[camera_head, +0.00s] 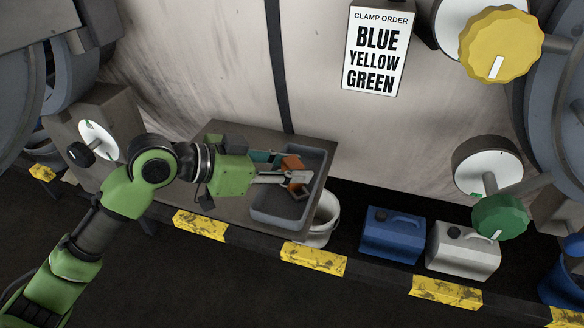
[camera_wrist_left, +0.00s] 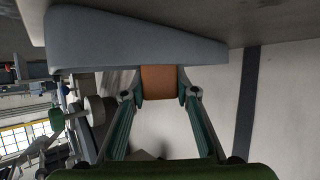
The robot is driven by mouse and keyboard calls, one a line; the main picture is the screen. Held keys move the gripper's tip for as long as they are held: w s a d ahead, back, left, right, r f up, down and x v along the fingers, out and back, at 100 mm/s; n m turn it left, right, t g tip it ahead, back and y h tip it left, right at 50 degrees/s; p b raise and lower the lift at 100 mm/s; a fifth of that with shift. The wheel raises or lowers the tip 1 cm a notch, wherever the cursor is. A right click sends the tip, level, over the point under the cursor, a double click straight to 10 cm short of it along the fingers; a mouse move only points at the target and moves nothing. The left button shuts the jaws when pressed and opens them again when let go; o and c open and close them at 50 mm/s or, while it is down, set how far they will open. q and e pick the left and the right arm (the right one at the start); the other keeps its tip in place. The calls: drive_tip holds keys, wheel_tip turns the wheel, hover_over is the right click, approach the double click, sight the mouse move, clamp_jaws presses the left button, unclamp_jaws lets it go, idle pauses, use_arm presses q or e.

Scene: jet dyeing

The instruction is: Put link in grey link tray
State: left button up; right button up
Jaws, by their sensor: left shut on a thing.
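The grey link tray (camera_head: 277,208) lies on the small table in the head view, and its grey side fills the top of the wrist view (camera_wrist_left: 90,42). My left gripper (camera_head: 287,172) reaches over the tray and is shut on an orange-brown link (camera_head: 291,162). In the wrist view the link (camera_wrist_left: 158,82) sits between the two teal fingers (camera_wrist_left: 158,92), with its far end against or close to the tray's side. I cannot tell whether it touches the tray. The gripper hides part of the link and tray. My right gripper is not in view.
The small grey table (camera_head: 225,130) carries the tray. A white bucket (camera_head: 325,222) stands just right of it. A blue canister (camera_head: 391,236) and a white canister (camera_head: 463,251) stand further right. A yellow-and-black edge strip (camera_head: 313,259) runs in front. A clamp order sign (camera_head: 376,50) hangs behind.

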use_arm(q)
drive_tip(key=o, duration=1.1)
drive_tip(key=shift+f, duration=0.1)
drive_tip(key=shift+o, duration=0.2)
drive_tip(key=v, duration=1.2)
drive_tip(key=shift+p, duration=0.35)
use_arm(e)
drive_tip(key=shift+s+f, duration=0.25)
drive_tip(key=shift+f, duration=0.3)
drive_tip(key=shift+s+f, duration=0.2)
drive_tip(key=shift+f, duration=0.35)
